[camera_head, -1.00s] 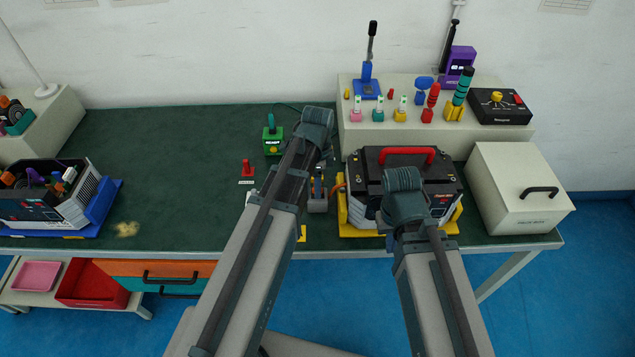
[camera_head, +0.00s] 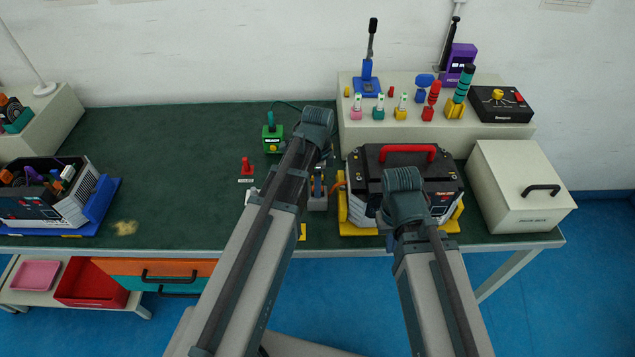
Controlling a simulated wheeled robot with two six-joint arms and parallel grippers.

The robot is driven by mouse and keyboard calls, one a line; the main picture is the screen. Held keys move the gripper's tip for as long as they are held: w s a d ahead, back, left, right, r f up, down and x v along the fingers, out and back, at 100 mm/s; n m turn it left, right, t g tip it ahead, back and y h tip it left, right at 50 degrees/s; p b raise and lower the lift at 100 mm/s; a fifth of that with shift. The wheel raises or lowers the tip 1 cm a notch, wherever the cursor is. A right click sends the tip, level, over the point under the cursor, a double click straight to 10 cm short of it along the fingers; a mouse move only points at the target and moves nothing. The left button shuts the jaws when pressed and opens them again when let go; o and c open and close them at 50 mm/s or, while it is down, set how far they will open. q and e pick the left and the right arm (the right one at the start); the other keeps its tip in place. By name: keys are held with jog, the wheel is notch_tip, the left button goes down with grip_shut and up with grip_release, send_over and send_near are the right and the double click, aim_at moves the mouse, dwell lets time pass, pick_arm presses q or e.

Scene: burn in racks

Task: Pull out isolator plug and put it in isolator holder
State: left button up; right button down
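No part is clearly marked as the isolator plug or isolator holder; the labels are too small to read. A small red upright piece (camera_head: 247,168) stands on the green bench behind a small label, left of my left arm. A grey block (camera_head: 317,202) with dark and blue parts sits right of my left forearm, beside the black unit (camera_head: 452,182) with a red handle and yellow base. My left wrist (camera_head: 316,124) is above the bench behind that block. My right wrist (camera_head: 404,192) is over the front of the black unit. Both sets of fingertips are hidden.
A green box (camera_head: 272,140) stands behind the red piece. A raised beige shelf (camera_head: 355,132) at the back right holds several coloured tools. A beige lidded box (camera_head: 522,205) stands at the right end. A second unit (camera_head: 40,205) is at the left. The bench's left middle (camera_head: 170,160) is clear.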

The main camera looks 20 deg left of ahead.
pick_arm(q)
jog(key=shift+r, duration=0.15)
pick_arm(e)
jog(key=shift+r, duration=0.15)
pick_arm(q)
notch_tip(320, 180, up, 14)
jog(key=p, duration=1.4)
jog(key=shift+f, duration=0.2)
pick_arm(e)
jog(key=c, duration=1.6)
grip_release()
notch_tip(320, 180, up, 14)
jog(key=shift+f, duration=0.2)
